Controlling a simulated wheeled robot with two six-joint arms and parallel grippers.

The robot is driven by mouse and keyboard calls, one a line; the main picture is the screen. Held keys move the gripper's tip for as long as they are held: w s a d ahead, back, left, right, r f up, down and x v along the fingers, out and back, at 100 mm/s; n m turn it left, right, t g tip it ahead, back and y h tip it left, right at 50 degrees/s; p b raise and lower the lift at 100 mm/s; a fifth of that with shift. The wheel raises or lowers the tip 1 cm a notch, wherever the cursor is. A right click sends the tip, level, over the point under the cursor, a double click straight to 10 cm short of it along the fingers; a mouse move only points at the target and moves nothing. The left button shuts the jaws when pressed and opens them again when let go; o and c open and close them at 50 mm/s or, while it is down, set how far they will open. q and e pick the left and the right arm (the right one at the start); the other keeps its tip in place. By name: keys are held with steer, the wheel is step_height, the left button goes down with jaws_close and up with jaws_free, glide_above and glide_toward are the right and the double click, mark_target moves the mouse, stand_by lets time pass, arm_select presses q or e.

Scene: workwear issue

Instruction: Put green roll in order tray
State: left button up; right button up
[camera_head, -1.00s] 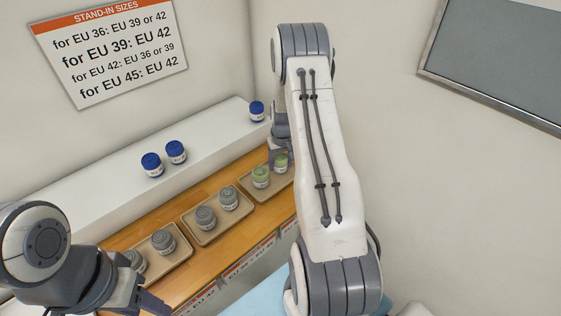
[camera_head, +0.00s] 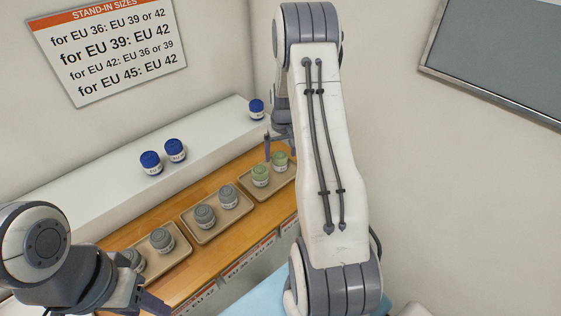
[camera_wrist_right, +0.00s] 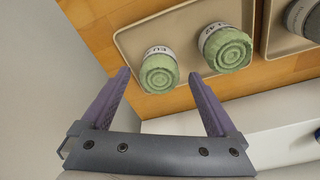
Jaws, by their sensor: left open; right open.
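Two green rolls stand in the tray (camera_head: 258,210) nearest the right arm: the front one (camera_head: 260,176) and the rear one (camera_head: 280,161). In the right wrist view they are a left roll (camera_wrist_right: 159,70) and a right roll (camera_wrist_right: 226,48), each with a white label. My right gripper (camera_wrist_right: 161,78) is open and empty; the left roll shows between its fingertips, apart from them. In the head view its fingers show beside the rear roll, partly hidden by my arm. My left gripper (camera_head: 148,302) is open at lower left, cut by the frame. I cannot identify the order tray.
Trays of grey rolls (camera_head: 205,216) stand along the wooden shelf (camera_head: 115,241). Blue rolls (camera_head: 150,162) stand on the white ledge (camera_head: 75,225) behind. A light-blue surface (camera_head: 258,297) lies below, partly hidden by my right arm. A stand-in sizes sign (camera_head: 110,45) hangs above.

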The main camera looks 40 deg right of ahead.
mark_target(280, 159)
steer(key=r, duration=0.5)
steer(key=s+r+b, duration=0.1)
steer(key=r, duration=0.1)
steer(key=shift+a+r, duration=0.15)
steer(key=shift+r, duration=0.05)
steer(key=shift+w+a+r, duration=0.1)
steer(key=shift+a+r, duration=0.05)
steer(key=shift+a, duration=0.1)
steer(key=s+a+r+n, duration=0.2)
steer(key=a, duration=0.7)
steer(key=s+a+r+n+y, duration=0.1)
steer(key=s+a+r+n, duration=0.15)
steer(key=a, duration=0.65)
steer(key=s+a+r+n, duration=0.2)
steer(key=s+a+r, duration=0.1)
steer(key=a, duration=0.7)
steer(key=s+a+n, duration=0.2)
steer(key=s+a, duration=0.2)
steer(key=s, duration=0.5)
steer(key=s+a+n+g, duration=0.1)
steer(key=s+a+n, duration=0.2)
steer(key=s, duration=0.7)
steer(key=shift+a+r+y, duration=0.3)
steer(key=shift+a+r, duration=0.1)
steer(key=shift+a, duration=0.6)
